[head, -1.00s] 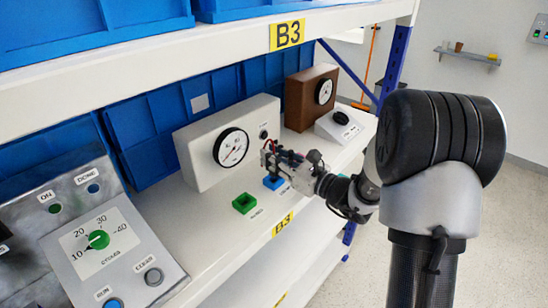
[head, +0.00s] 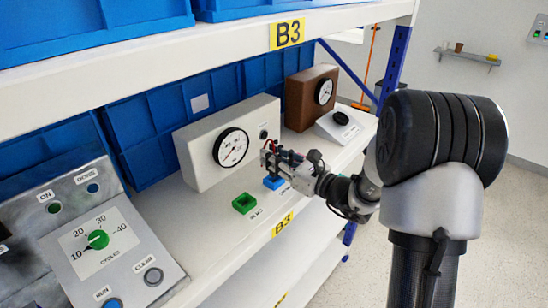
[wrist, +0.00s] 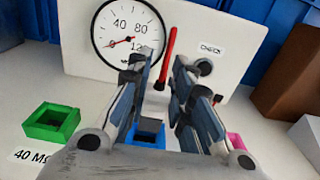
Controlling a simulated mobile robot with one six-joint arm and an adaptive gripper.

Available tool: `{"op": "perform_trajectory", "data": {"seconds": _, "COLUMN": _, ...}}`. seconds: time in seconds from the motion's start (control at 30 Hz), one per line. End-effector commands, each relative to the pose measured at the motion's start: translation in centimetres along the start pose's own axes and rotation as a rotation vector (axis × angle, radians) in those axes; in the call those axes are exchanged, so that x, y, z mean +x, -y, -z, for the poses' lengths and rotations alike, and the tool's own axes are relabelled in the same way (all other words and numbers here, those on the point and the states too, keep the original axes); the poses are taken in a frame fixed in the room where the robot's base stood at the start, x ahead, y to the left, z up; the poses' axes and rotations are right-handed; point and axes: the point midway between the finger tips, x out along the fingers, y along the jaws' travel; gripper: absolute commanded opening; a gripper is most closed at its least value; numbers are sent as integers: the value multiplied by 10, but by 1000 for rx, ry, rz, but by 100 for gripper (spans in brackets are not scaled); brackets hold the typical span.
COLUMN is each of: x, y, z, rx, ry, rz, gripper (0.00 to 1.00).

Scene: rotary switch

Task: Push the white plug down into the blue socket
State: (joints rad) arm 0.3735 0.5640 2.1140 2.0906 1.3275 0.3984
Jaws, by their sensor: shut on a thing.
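The blue socket (head: 267,184) sits on the shelf, right of the green socket (head: 244,203). In the wrist view, the blue socket (wrist: 148,138) shows low between my fingers with its dark opening in sight. My gripper (wrist: 160,72) has its fingers drawn in around the lower end of a red cable (wrist: 170,52). The white plug is hard to make out between the fingertips against the pale box behind. In the head view, my gripper (head: 270,160) is just above the blue socket and partly covers it.
A pale box with a round gauge (head: 231,148) stands close behind my gripper. A brown gauge box (head: 310,98) is further right. A sloped control panel (head: 110,245) is at the left. A pink piece (wrist: 236,141) shows by the right finger. The upper shelf (head: 190,52) overhangs.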

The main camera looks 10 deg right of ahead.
Motion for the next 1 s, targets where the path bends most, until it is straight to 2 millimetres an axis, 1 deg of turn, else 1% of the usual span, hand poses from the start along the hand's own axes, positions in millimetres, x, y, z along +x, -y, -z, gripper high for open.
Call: {"op": "perform_trajectory", "data": {"seconds": 1.0, "x": 0, "y": 0, "z": 24, "rx": 0, "ry": 1, "rz": 0, "gripper": 0}}
